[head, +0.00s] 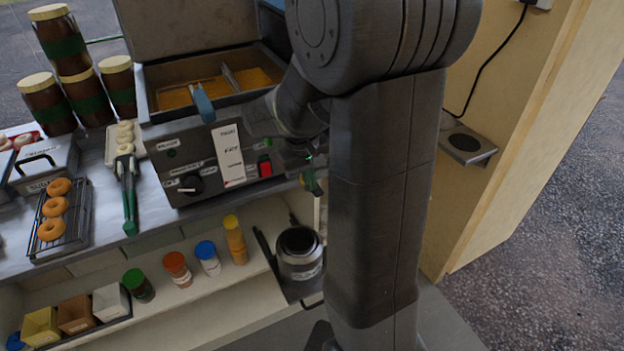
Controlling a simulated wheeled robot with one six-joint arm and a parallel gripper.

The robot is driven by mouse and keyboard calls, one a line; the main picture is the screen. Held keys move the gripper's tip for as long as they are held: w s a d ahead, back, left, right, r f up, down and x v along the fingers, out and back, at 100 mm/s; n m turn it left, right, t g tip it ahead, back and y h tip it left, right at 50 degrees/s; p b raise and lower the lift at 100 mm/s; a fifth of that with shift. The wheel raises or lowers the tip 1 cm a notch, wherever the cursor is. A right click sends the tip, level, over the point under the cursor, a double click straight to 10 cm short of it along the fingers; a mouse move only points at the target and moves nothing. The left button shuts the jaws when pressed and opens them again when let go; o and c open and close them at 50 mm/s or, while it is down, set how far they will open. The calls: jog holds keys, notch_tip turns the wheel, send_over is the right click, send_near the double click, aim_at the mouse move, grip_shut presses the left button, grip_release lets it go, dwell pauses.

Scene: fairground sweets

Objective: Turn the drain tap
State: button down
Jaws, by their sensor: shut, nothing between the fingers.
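The fryer (187,187) is a dark box with a dial, a red switch and a white label on its front. My gripper (308,160) is just above the tap, dark and mostly hidden behind my own arm. It is shut and empty. I cannot tell whether it touches the tap handle. A metal pot (299,264) stands on the lower shelf below the tap.
Golden oil (255,80) fills the open fryer, with a blue-handled basket (203,105) in it. Tongs (128,192) and a rack of doughnuts (60,239) lie to the left. Several capped bottles (208,260) stand on the shelf below. A wooden panel (497,130) bounds the right.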

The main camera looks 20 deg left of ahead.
jog(key=shift+s+a+f+t+h+b, duration=0.15)
jog(key=shift+s+f+t+h+b, duration=0.05)
jog(key=shift+t+h+b, duration=0.35)
jog(key=shift+s+a+f+t+h+b, duration=0.25)
jog(key=shift+f+t+h+b, duration=0.25)
jog(key=shift+t+h+b, duration=1)
jog(key=shift+s+a+f+t+h+b, duration=0.2)
jog(key=shift+f+t+h+b, duration=0.25)
jog(key=shift+t+h+b, duration=1.05)
jog(key=shift+s+a+f+t+h+b, duration=0.4)
jog(key=shift+t+b, duration=0.55)
jog(key=shift+b, duration=1.3)
jog(key=shift+w+d+f, duration=0.15)
jog(key=shift+d, duration=0.05)
jog(key=shift+f+b, duration=0.65)
jog(key=shift+b, duration=0.55)
